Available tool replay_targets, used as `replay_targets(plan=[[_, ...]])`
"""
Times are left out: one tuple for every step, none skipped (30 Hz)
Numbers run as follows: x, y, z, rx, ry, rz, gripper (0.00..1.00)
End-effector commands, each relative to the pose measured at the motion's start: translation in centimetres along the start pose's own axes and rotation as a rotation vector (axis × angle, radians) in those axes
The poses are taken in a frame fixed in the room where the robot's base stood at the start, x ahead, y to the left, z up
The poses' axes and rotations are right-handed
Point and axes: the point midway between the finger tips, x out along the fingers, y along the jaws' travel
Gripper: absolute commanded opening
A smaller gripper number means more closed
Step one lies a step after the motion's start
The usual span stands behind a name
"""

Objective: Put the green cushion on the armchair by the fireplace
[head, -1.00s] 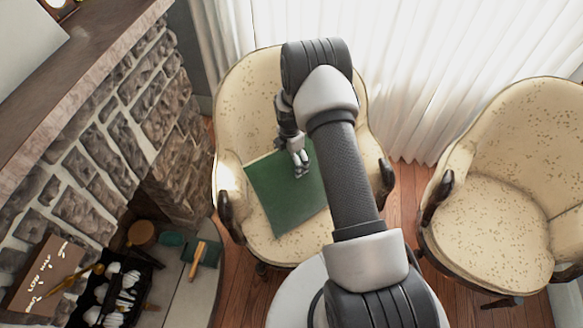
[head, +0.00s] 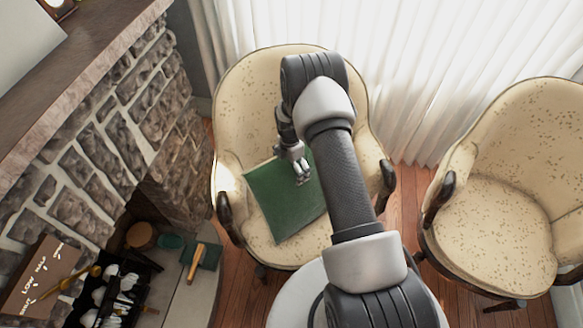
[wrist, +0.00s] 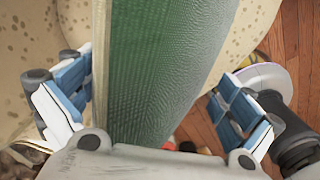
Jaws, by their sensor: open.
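The green cushion (head: 283,207) is a flat square on the seat of the cream speckled armchair (head: 240,112) beside the fireplace (head: 70,170). It lies at an angle, and its right part is hidden behind my arm. My gripper (head: 301,173) is at the cushion's upper edge in the head view. In the wrist view, my gripper (wrist: 152,98) is open with its blue-padded fingers on either side of the cushion (wrist: 150,60). The left finger is close to the cushion's pale edge; I cannot tell whether either finger touches it.
A second matching armchair (head: 500,210) stands at the right, with wooden floor (head: 398,190) between the chairs. White curtains (head: 440,60) hang behind. Fireplace tools and a small brush (head: 195,262) lie on the hearth at the lower left.

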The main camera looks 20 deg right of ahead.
Motion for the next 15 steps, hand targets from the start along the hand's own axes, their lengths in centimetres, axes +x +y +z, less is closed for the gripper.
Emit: replay_targets(plan=[[0.0,0.0,0.0,0.000,0.000,0.000,1.00],[0.0,0.0,0.0,0.000,0.000,0.000,1.00],[0.0,0.0,0.0,0.000,0.000,0.000,1.00],[0.0,0.0,0.0,0.000,0.000,0.000,1.00],[0.0,0.0,0.0,0.000,0.000,0.000,1.00],[-0.1,0.0,0.0,0.000,0.000,0.000,1.00],[-0.2,0.0,0.0,0.000,0.000,0.000,1.00],[-0.3,0.0,0.0,0.000,0.000,0.000,1.00],[-0.7,0.0,0.0,0.000,0.000,0.001,1.00],[-1.1,0.0,0.0,0.000,-0.001,0.001,1.00],[-1.5,0.0,0.0,0.000,-0.001,0.002,1.00],[-2.3,0.1,0.0,0.000,-0.001,0.002,1.00],[-2.9,0.1,0.1,0.000,-0.001,0.003,1.00],[-3.6,0.1,0.0,0.000,-0.001,0.002,1.00],[-4.5,0.1,0.1,0.000,-0.001,0.003,1.00]])
